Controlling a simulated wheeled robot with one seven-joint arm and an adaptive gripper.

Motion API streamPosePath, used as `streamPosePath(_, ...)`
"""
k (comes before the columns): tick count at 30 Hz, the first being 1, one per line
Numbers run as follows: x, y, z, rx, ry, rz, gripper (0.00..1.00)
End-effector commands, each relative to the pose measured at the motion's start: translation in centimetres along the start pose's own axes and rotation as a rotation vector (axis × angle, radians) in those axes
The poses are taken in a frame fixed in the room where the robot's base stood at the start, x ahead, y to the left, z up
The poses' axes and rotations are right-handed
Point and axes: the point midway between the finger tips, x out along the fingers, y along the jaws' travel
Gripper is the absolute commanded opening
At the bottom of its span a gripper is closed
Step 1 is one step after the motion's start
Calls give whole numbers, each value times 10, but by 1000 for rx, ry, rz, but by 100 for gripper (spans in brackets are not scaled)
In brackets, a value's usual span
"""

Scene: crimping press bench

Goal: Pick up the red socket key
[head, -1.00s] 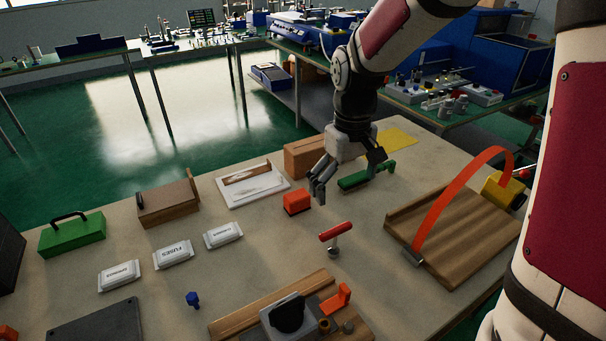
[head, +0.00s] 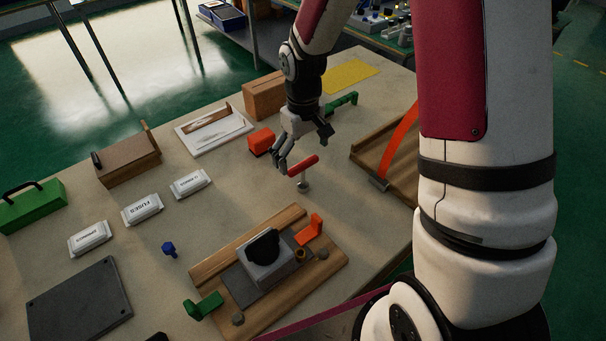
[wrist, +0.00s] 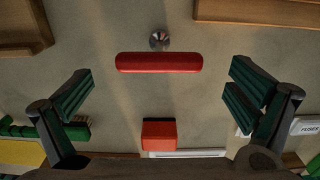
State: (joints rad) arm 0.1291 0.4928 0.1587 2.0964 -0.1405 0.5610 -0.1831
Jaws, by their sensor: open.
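The red socket key (head: 303,166) has a red bar handle on a short metal shank and stands upright on the bench. In the wrist view its red handle (wrist: 159,62) lies crosswise near the top middle, with the round metal end (wrist: 159,41) showing just beyond it. My gripper (head: 304,151) is open and empty, just behind the key in the head view. In the wrist view the open fingers (wrist: 160,88) are spread to either side, wider than the handle, which is slightly ahead of them. No contact with the key shows.
A red block (head: 261,141) stands left of my gripper. A green-handled thing (head: 341,103) lies behind it. A wooden board with an orange strap (head: 397,145) is at right. A wooden fixture with a grey block (head: 268,262) is in front. The bench around the key is clear.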

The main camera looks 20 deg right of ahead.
Motion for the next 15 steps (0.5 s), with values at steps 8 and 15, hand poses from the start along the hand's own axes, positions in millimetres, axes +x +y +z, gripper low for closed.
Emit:
streamPosePath(8, 38, 0, 0, -2, -3, -1, 100)
streamPosePath(15, 41, 1, 0, -1, 0, 0, 100)
